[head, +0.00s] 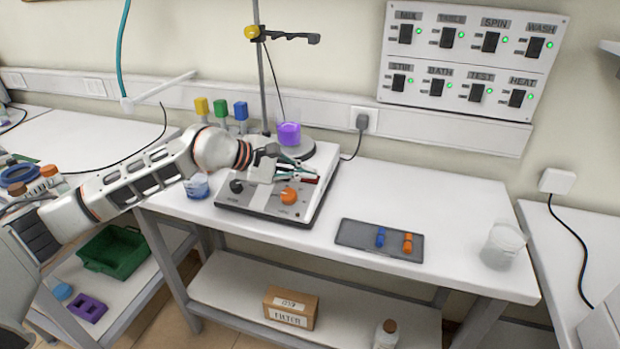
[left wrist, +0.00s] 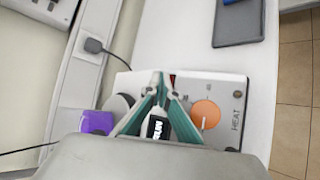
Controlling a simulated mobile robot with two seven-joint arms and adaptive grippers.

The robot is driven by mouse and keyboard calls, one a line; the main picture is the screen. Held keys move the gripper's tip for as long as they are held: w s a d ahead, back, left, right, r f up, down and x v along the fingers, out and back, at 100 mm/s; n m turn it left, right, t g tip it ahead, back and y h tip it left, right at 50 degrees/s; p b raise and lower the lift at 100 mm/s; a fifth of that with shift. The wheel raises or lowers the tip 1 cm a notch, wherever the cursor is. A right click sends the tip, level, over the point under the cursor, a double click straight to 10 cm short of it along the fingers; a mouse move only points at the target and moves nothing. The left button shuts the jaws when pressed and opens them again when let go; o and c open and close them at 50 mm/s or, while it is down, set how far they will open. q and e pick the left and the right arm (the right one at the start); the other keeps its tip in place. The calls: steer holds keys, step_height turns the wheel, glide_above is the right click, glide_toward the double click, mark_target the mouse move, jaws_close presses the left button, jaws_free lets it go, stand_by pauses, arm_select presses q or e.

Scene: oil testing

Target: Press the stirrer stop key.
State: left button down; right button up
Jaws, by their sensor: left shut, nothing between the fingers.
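The stirrer (head: 262,213) is a white unit with a stand on the bench in the head view. Its front panel carries a dark knob (head: 237,186) and an orange knob (head: 289,195). My left gripper (head: 308,174) is shut and empty over the panel, beyond the orange knob. In the left wrist view its teal fingertips (left wrist: 158,80) meet over the panel, left of the orange knob (left wrist: 206,114). A small red and dark part (left wrist: 172,80) shows beside the tips. The stop key cannot be made out for certain; the fingers hide part of the panel. Whether the tips touch it is unclear.
A purple vessel (head: 289,134) stands on the stirrer's round plate. A blue-filled beaker (head: 197,187) is at its left. A grey tray (head: 352,235) with blue and orange pieces and a clear beaker (head: 502,246) are at the right. A switch panel (head: 470,57) hangs on the wall.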

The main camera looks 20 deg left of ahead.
arm_select(q)
steer(key=shift+f, duration=0.2)
stand_by(0.5)
steer(key=shift+s+r+p, duration=0.25)
steer(key=shift+r+p, duration=0.15)
steer(key=shift+r, duration=0.4)
steer(key=shift+r, duration=0.1)
steer(key=shift+s+r+p, duration=0.25)
steer(key=shift+r+p, duration=0.25)
steer(key=shift+r, duration=0.2)
steer(key=shift+s+r+p, duration=0.2)
steer(key=shift+r+p, duration=0.25)
steer(key=shift+r, duration=0.2)
steer(key=shift+s+r+p, duration=0.2)
steer(key=shift+r+p, duration=0.05)
steer(key=shift+r, duration=0.2)
steer(key=shift+s+r+p, duration=0.2)
steer(key=shift+r, duration=0.25)
